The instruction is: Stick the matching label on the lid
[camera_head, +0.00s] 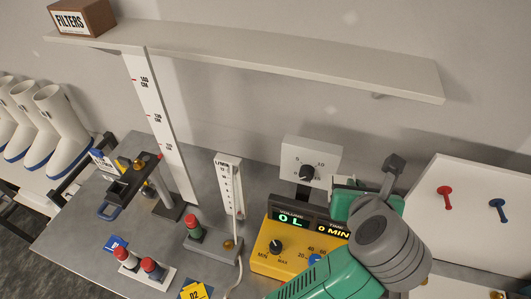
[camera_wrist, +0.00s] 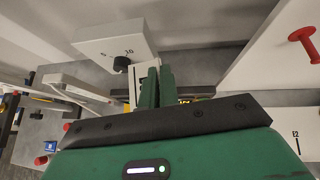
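A small blue label-like piece (camera_head: 116,243) lies on the bench in the head view. A yellow piece marked 02 (camera_head: 194,291) is at the bottom edge. Between them, a white holder (camera_head: 150,279) carries two dark-bodied cylinders with red and white parts. I cannot tell which surface is the lid. My gripper (camera_head: 343,204) is above the bench's right part, beside the yellow meter and mostly hidden by my wrist. In the wrist view, its two green fingers (camera_wrist: 158,88) stand close together, with nothing visible between them.
A yellow meter (camera_head: 266,258) reads 0 L and 0 MIN. A white dial panel (camera_head: 311,158) stands behind it. A flow tube (camera_head: 229,185) and a black-framed stand (camera_head: 130,185) are to the left. A pegged white board (camera_head: 470,215) is at right; a shelf (camera_head: 270,50) hangs above.

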